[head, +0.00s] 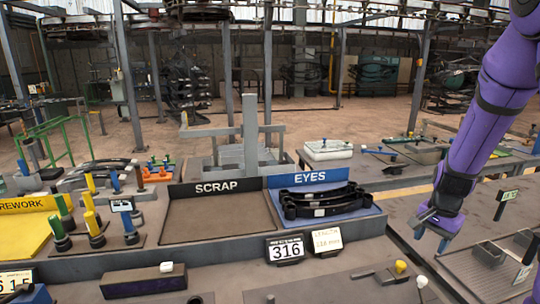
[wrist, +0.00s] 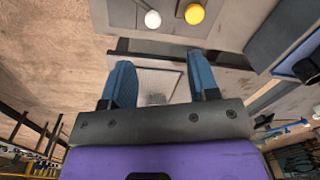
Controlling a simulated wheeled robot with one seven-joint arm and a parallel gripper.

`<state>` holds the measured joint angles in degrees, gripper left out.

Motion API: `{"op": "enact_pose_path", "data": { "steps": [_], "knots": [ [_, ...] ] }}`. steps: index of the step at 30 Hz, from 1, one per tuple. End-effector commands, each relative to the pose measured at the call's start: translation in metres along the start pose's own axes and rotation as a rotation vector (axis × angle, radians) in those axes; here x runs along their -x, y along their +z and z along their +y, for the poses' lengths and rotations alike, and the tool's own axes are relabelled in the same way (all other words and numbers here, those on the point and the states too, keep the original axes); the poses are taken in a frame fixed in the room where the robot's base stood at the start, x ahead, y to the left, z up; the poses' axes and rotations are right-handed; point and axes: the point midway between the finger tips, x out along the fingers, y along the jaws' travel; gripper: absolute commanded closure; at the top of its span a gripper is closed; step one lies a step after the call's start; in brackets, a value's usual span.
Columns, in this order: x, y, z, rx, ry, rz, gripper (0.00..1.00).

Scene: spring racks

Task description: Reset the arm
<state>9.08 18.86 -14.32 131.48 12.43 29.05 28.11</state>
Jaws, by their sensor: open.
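My purple arm hangs down at the right side of the head view. My gripper (head: 432,232) is at its lower end, above the area right of the blue EYES tray (head: 322,177). In the wrist view my gripper (wrist: 163,84) shows two blue fingers standing well apart with nothing between them. Beyond the fingers, a light grey panel (wrist: 157,85) lies below.
Dark curved parts (head: 320,199) lie in the EYES tray. The SCRAP tray (head: 220,220) beside it is empty. A yellow REWORK tray (head: 28,232) and several coloured-handled tools stand at left. A yellow knob (head: 400,267) and a white knob (head: 421,282) stand at the front right.

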Motion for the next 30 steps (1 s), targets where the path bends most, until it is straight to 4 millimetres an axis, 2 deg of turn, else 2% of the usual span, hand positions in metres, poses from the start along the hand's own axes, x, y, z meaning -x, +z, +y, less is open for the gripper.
{"op": "enact_pose_path", "data": {
  "steps": [1, 6, 14, 21, 30],
  "knots": [
    [0.017, 0.007, -0.004, 0.035, -0.022, 0.007, 0.45],
    [0.068, 0.038, -0.010, 0.182, -0.082, 0.030, 0.45],
    [0.136, 0.089, -0.004, 0.410, -0.156, 0.084, 0.45],
    [0.189, 0.137, 0.016, 0.618, -0.202, 0.156, 0.45],
    [0.235, 0.195, 0.056, 0.867, -0.229, 0.274, 0.45]
  ]
}}
